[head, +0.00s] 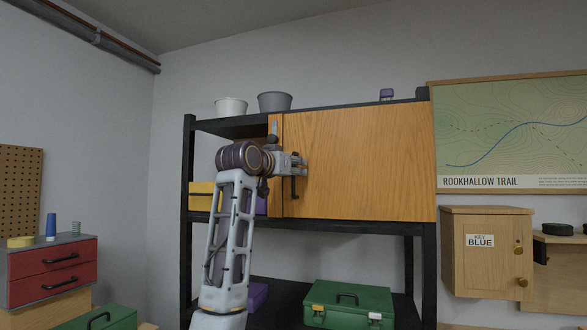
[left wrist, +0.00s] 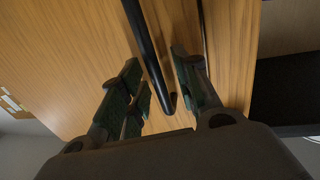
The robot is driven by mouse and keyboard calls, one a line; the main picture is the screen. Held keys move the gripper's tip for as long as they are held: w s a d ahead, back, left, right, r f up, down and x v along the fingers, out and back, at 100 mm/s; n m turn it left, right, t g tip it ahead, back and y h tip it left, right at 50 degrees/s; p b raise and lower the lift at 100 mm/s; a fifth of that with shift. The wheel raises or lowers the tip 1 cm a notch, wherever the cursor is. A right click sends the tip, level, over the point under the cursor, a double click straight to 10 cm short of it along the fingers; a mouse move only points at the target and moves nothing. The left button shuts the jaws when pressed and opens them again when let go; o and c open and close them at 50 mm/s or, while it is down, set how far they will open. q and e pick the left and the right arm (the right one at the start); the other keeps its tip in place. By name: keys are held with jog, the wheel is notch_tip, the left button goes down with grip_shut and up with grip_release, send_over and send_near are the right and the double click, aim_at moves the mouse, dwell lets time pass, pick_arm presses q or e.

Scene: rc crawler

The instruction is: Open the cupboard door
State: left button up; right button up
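The cupboard door (head: 365,160) is a wide wood-grain panel set in a black shelf rack, and it looks closed, its left edge meeting a narrow wooden strip (head: 276,205). A black vertical bar handle (head: 293,188) is near the door's left edge. My left gripper (head: 300,164) is at the handle's upper part. In the left wrist view, the handle (left wrist: 146,45) runs between the two fingers of the gripper (left wrist: 158,82). The fingers are apart, with gaps visible on both sides of the bar. My right gripper is not in view.
The black rack (head: 188,240) holds a yellow box (head: 203,195) behind my arm, a green case (head: 347,303) below, and buckets (head: 275,101) on top. A small key cabinet (head: 487,270) hangs to the right. Red drawers (head: 52,270) stand at the left.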

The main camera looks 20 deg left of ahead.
pick_arm(q)
grip_shut()
jog(key=shift+s, duration=0.1)
dwell(0.4)
